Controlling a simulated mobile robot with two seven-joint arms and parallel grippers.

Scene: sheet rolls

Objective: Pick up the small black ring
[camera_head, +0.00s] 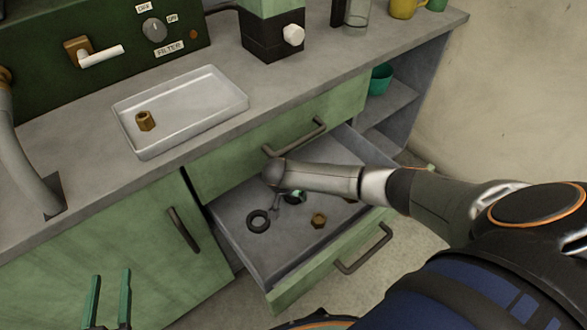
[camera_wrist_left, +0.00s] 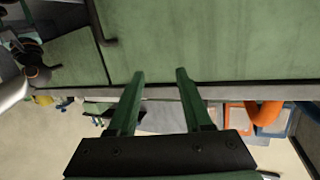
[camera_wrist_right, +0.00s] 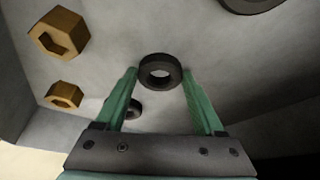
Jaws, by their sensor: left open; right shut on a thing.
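In the right wrist view, a small black ring (camera_wrist_right: 160,72) is held between the green fingertips of my right gripper (camera_wrist_right: 162,75). Whether it touches the drawer floor I cannot tell. In the head view my right arm covers most of this gripper (camera_head: 294,197) inside the open drawer. A larger black ring (camera_head: 258,220) lies apart on the drawer floor; part of a large ring shows at the top of the right wrist view (camera_wrist_right: 250,3). Another dark round piece (camera_wrist_right: 133,109) is partly behind a finger. My left gripper (camera_head: 108,272) is open and empty before the cabinet.
Brass nuts (camera_head: 318,220) lie in the open drawer (camera_head: 285,285). A white tray (camera_head: 195,115) on the counter holds one brass nut (camera_head: 145,121). A tap (camera_head: 30,150) stands at the left. My right forearm crosses above the drawer, whose walls surround the gripper.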

